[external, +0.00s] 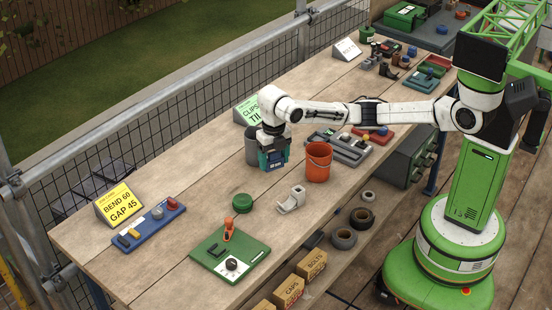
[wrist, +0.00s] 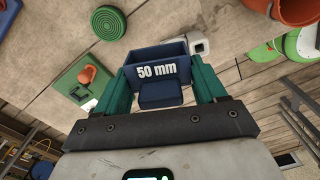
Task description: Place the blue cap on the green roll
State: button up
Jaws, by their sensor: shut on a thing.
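My gripper (external: 274,163) is shut on a dark blue box-like piece marked "50 mm" (wrist: 157,72). Its teal fingers press on two sides of the piece, which looks hollow at the top in the wrist view. Whether this piece is the blue cap I cannot tell. The green roll (external: 242,203) lies flat on the bench, in front and to the left of my gripper, apart from it. It also shows as a ringed green disc at the upper left of the wrist view (wrist: 108,23). Nothing lies on it.
An orange bucket (external: 318,162) stands close right of my gripper, and a grey cylinder (external: 251,147) close behind it. A white tape dispenser (external: 291,200) is right of the roll. A green board (external: 230,258) with an orange clamp lies in front. Bare bench surrounds the roll.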

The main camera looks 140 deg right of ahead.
jog(key=w+d+f+b, duration=0.2)
jog(key=w+d+f, duration=0.1)
jog(key=w, duration=0.1)
send_over(243, 200)
jog(key=a, duration=0.1)
jog(key=f, duration=0.4)
jog(key=shift+s, duration=0.35)
jog(key=shift+w+d+f, duration=0.3)
jog(key=shift+w+f, duration=0.1)
jog(key=shift+f, duration=1.8)
jog(key=shift+f, duration=0.2)
jog(key=o, duration=1)
jog(key=shift+r, duration=0.1)
